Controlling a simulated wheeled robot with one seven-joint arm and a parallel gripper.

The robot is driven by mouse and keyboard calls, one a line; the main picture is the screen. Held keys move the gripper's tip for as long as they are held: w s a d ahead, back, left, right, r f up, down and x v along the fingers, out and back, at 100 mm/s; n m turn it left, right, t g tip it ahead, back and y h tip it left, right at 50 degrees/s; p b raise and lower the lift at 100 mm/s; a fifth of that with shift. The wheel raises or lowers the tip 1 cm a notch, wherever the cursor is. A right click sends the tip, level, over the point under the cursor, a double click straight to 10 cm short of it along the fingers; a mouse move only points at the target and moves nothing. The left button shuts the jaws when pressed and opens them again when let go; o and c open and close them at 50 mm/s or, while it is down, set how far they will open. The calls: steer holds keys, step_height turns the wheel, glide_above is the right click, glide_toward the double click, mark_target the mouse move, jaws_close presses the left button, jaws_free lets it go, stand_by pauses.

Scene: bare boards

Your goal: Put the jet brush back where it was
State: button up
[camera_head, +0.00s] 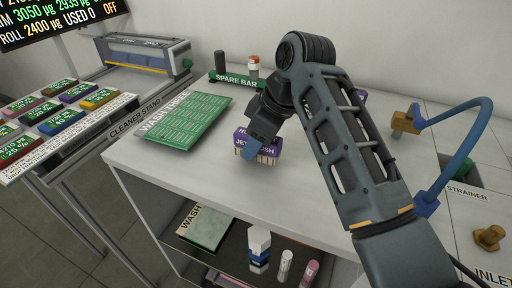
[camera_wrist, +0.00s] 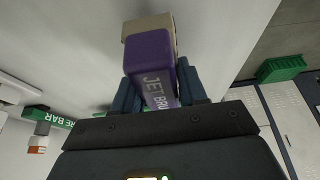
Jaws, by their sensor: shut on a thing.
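The jet brush (camera_head: 268,155) is a purple block with white lettering and a paler bristle side. My gripper (camera_head: 255,148) is shut on it over the white bench top, left of the arm's links. In the wrist view the jet brush (camera_wrist: 152,68) sits between the two blue fingers of my gripper (camera_wrist: 160,95), its tan side facing away from the palm. I cannot tell whether the brush touches the bench. The gripper hides part of it in the head view.
A green "WASH THREE" board (camera_head: 187,115) lies left on the bench (camera_head: 200,165). The green "SPARE BAR" holder (camera_head: 236,79) stands behind. Another purple thing shows partly behind my arm (camera_head: 361,95). A blue hose (camera_head: 462,150) arches at right. Bottles (camera_head: 259,245) stand on the lower shelf.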

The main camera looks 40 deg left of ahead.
steer(key=shift+f, duration=1)
steer(key=shift+f, duration=0.25)
steer(key=o, duration=0.6)
steer(key=shift+c, duration=0.2)
steer(key=o, duration=0.4)
steer(key=shift+s+f, duration=0.1)
steer(key=shift+f, duration=0.05)
steer(key=shift+d+r, duration=0.1)
steer(key=shift+r, duration=0.25)
steer(key=v, duration=1.2)
steer(key=shift+r, duration=0.1)
